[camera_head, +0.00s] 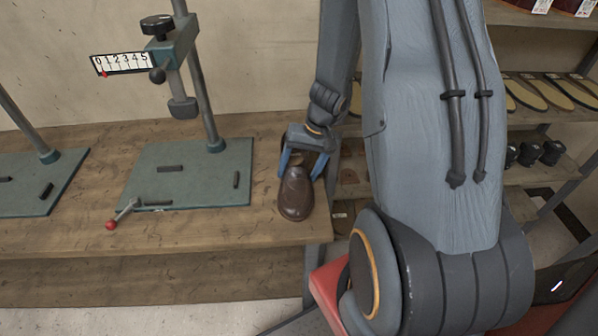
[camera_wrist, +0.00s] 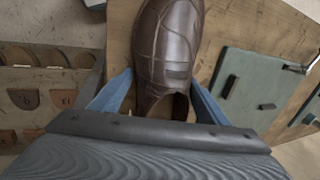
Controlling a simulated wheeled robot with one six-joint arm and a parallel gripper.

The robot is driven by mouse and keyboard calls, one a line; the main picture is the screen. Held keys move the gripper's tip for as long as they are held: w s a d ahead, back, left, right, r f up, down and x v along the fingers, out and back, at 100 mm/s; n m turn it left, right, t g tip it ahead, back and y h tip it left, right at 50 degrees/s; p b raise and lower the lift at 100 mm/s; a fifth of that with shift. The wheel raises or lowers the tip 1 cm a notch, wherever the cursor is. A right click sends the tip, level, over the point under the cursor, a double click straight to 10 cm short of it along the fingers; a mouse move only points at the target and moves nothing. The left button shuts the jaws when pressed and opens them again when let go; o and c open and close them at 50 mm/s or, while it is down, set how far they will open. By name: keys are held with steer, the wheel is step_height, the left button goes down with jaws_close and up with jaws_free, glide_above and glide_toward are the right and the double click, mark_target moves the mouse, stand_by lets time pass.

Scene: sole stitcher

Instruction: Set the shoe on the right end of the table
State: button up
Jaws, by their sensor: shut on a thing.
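A brown leather shoe (camera_head: 295,193) is at the right end of the wooden table (camera_head: 262,222) in the head view, its toe towards the front edge. My gripper (camera_head: 303,165) has its blue fingers on either side of the shoe's heel end and is shut on it. In the wrist view the shoe (camera_wrist: 168,45) points away from my gripper (camera_wrist: 160,100), with the heel opening between the fingers. The table top (camera_wrist: 225,30) shows beneath it. Whether the sole touches the table cannot be told for sure.
A green machine base (camera_head: 190,175) with a post and a red-knobbed lever (camera_head: 124,212) stands left of the shoe. A second green base (camera_head: 35,185) is further left. Shelves (camera_head: 545,115) with soles stand at the right. A rack of small brown pieces (camera_wrist: 45,95) lies beside the table.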

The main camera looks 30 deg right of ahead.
steer(key=shift+f, duration=0.45)
steer(key=o, duration=1.4)
steer(key=a+b+v, duration=0.1)
steer(key=b+v, duration=0.1)
steer(key=v, duration=1)
steer(key=s+a+r+n+h, duration=0.1)
steer(key=s+a, duration=0.2)
steer(key=a, duration=0.1)
steer(key=s+a+r+n+h, duration=0.1)
steer(key=s+a, duration=0.2)
steer(key=a, duration=0.1)
steer(key=s+a+r+n+h, duration=0.1)
steer(key=s+a+n, duration=0.1)
steer(key=s+a, duration=0.1)
steer(key=shift+a+r, duration=0.4)
steer(key=shift+a, duration=0.05)
steer(key=shift+s, duration=0.1)
